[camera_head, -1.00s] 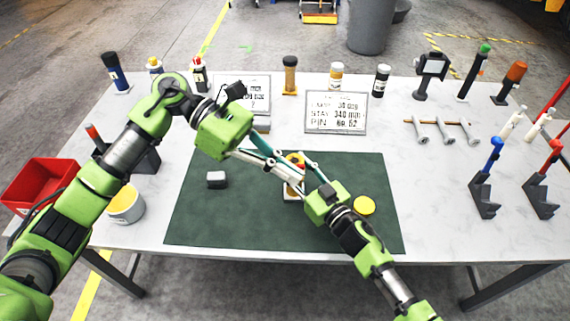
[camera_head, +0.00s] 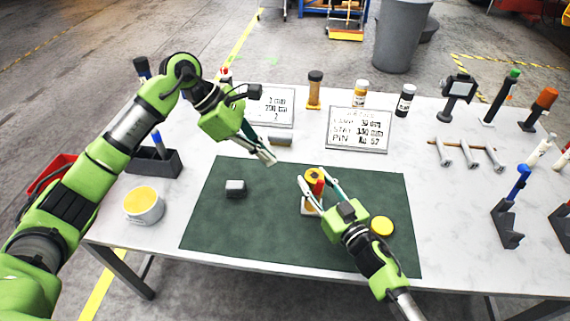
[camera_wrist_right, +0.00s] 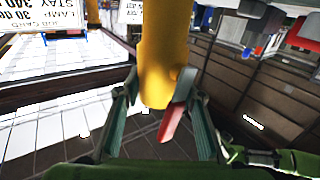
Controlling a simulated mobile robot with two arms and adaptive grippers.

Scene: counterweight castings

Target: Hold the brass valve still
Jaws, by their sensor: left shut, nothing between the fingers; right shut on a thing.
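The brass valve (camera_head: 311,175) stands on the green mat (camera_head: 215,230), its yellow body topped by a red handle. A pale block shows at its foot. My right gripper (camera_head: 317,188) is shut on the valve, with one finger on each side. In the right wrist view the yellow body (camera_wrist_right: 165,55) and red handle (camera_wrist_right: 171,122) lie between the fingers; the exact contact is hard to see. My left gripper (camera_head: 270,159) is shut and empty, apart from the valve, up and to its left near the mat's back edge.
A white tub with yellow contents (camera_head: 143,205) stands left. Two sign plates (camera_head: 358,130), bottles and tool stands line the back and right. The mat's left front is clear.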

